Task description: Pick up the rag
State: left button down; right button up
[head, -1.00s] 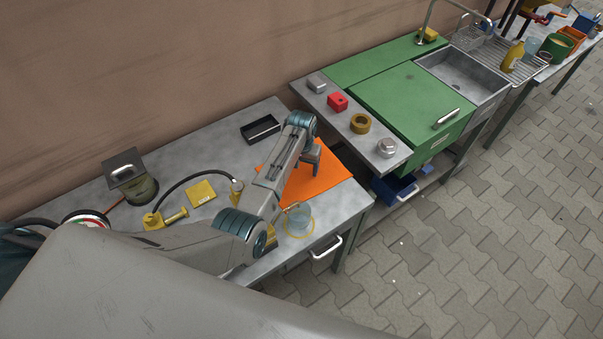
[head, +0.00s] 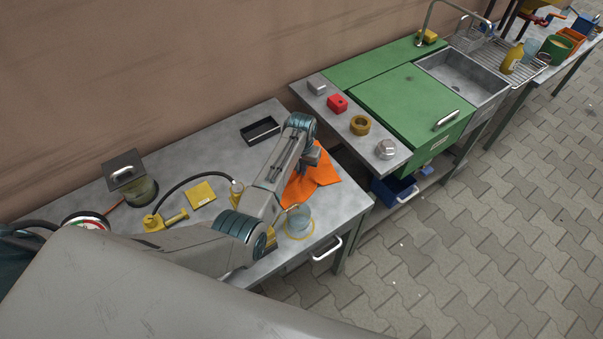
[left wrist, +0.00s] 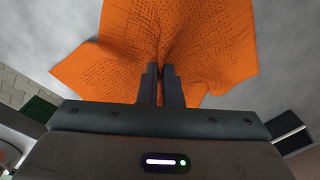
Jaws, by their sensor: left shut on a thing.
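The orange rag (head: 322,173) is bunched up at the right end of the grey metal table (head: 345,205). In the left wrist view the rag (left wrist: 210,45) spreads out from my fingertips in folds. My left gripper (left wrist: 160,70) is shut on the rag, with its two fingers close together and cloth pinched between them. In the head view my left gripper (head: 311,157) is partly hidden by my own arm. I cannot tell how far the rag is off the table. My right gripper is not in view.
A glass jar (head: 299,218) stands just in front of the rag. A black open tray (head: 260,130) lies behind my arm. A yellow pad (head: 201,195) and a yellow hand pump (head: 165,219) lie left. The green-topped sink unit (head: 410,100) stands to the right.

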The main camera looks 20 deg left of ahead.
pick_arm(q)
jog(key=shift+s, duration=0.1)
notch_tip(320, 180, up, 7)
jog(key=p, duration=0.7)
jog(key=shift+f, duration=0.2)
notch_tip(320, 180, up, 5)
jog(key=shift+r+p, duration=0.1)
jog(key=shift+p, duration=0.55)
notch_tip(320, 180, up, 9)
